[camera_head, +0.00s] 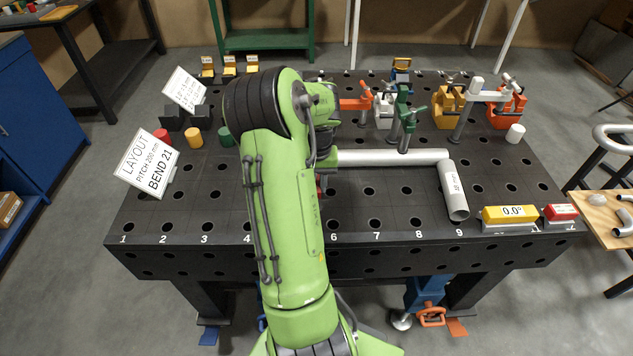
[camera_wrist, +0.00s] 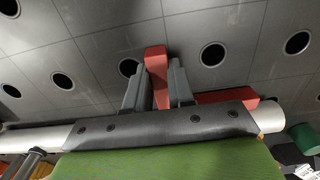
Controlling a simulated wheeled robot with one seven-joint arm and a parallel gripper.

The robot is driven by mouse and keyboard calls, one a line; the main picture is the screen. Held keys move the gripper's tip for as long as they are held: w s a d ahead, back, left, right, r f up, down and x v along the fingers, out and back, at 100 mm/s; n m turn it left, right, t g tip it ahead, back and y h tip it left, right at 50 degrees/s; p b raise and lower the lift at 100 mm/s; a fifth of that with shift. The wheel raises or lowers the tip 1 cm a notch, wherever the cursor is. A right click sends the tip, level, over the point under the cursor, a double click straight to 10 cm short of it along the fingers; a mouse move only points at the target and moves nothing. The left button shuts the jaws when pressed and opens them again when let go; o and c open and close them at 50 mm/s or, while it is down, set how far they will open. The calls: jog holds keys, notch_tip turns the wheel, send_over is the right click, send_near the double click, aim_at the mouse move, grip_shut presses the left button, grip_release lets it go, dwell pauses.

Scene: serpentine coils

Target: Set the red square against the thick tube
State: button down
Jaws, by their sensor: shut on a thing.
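The red square (camera_wrist: 157,62) shows in the wrist view as an L of red bars, one upright between my fingers and one running right (camera_wrist: 225,97). My gripper (camera_wrist: 158,92) is shut on the upright bar. In the head view my arm hides most of it, and only a sliver of red shows beside the arm. A long pale tube (camera_head: 390,157) lies across the table; its other end (camera_wrist: 270,116) shows in the wrist view, close to the red bar. My gripper body covers the tube's middle there, so I cannot tell whether square and tube touch.
A short labelled tube (camera_head: 453,188) lies at the long tube's right end. A green clamp (camera_head: 403,125) stands at the long tube. Orange, white and yellow clamps stand behind. A yellow level (camera_head: 509,214) sits at the front right. The front left tabletop is clear beside the layout sign (camera_head: 148,164).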

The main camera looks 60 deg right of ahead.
jog(key=c, duration=0.9)
grip_release()
notch_tip(320, 180, up, 16)
jog(key=p, duration=0.4)
jog(key=shift+p, duration=0.3)
jog(key=shift+f, duration=0.1)
